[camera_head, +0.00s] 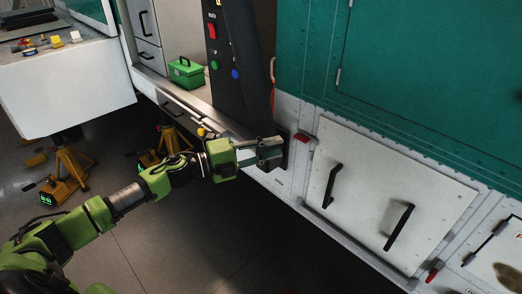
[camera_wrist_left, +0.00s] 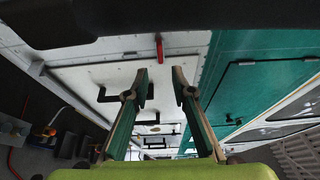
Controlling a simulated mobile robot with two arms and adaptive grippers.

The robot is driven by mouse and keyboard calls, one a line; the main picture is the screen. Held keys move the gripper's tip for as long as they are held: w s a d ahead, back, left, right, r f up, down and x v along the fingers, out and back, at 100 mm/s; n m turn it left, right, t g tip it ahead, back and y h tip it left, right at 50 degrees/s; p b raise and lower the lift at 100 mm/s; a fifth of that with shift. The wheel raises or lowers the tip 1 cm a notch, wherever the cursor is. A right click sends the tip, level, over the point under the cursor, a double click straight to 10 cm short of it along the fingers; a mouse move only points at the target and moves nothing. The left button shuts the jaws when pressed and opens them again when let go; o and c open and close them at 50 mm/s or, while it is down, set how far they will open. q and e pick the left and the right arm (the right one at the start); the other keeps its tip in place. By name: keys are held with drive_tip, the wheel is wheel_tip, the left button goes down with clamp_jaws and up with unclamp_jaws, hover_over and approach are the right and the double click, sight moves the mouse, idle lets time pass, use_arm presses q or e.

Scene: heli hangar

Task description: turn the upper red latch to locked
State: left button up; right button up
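The upper red latch (camera_head: 303,137) is a small red piece at the upper left corner of a white panel (camera_head: 390,190) with two black handles. A second red latch (camera_head: 432,272) is at the panel's lower edge. My left gripper (camera_head: 281,150) is just left of the upper latch, with a small gap that is hard to judge. In the left wrist view the left gripper (camera_wrist_left: 160,84) is open, with nothing between its fingers. A red latch (camera_wrist_left: 159,47) shows beyond the fingertips there, seemingly the upper one. My right gripper is not in view.
A dark control column (camera_head: 235,60) with coloured buttons stands above my left gripper. A green box (camera_head: 186,74) sits on the ledge behind it. Yellow stands (camera_head: 68,175) are on the floor at left. A teal body wall (camera_head: 430,70) rises above the panel.

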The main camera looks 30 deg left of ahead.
use_arm(q)
drive_tip(key=shift+v, duration=1.7)
